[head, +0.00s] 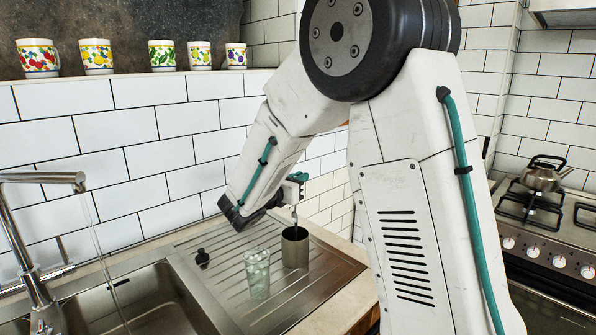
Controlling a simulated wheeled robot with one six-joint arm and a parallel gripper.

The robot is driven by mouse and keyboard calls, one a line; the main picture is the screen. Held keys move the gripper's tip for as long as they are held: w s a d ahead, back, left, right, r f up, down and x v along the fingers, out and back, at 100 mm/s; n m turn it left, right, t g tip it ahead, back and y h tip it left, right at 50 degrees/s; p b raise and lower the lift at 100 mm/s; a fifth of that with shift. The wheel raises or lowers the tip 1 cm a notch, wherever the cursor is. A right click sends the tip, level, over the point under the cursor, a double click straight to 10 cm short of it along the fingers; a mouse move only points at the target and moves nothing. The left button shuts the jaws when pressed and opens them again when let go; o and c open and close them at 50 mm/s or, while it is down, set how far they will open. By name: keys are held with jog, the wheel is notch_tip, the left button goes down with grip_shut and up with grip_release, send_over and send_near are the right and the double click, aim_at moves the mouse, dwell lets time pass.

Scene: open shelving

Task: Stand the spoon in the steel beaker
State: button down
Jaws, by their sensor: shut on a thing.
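The steel beaker (294,252) stands upright on the ribbed drainboard. The spoon (294,215) is upright above the beaker's mouth, its upper part at my gripper and its lower end at or just inside the opening. I cannot tell how deep it reaches. My gripper (296,186) is shut on the spoon, just above the beaker; its fingers are small in view and partly hidden by the wrist.
A clear glass (257,275) stands close to the left of the beaker. A black stopper (202,257) lies near the wall. The sink (150,300) and running tap (40,180) are at left. Several patterned mugs (97,58) line the ledge. A kettle (541,176) sits on the stove.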

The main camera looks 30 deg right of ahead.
aim_at(294, 210)
jog(key=shift+f, duration=4.35)
jog(key=c, duration=1.5)
grip_release()
jog(key=shift+o, duration=0.2)
jog(key=v, duration=0.8)
jog(key=shift+d, duration=0.1)
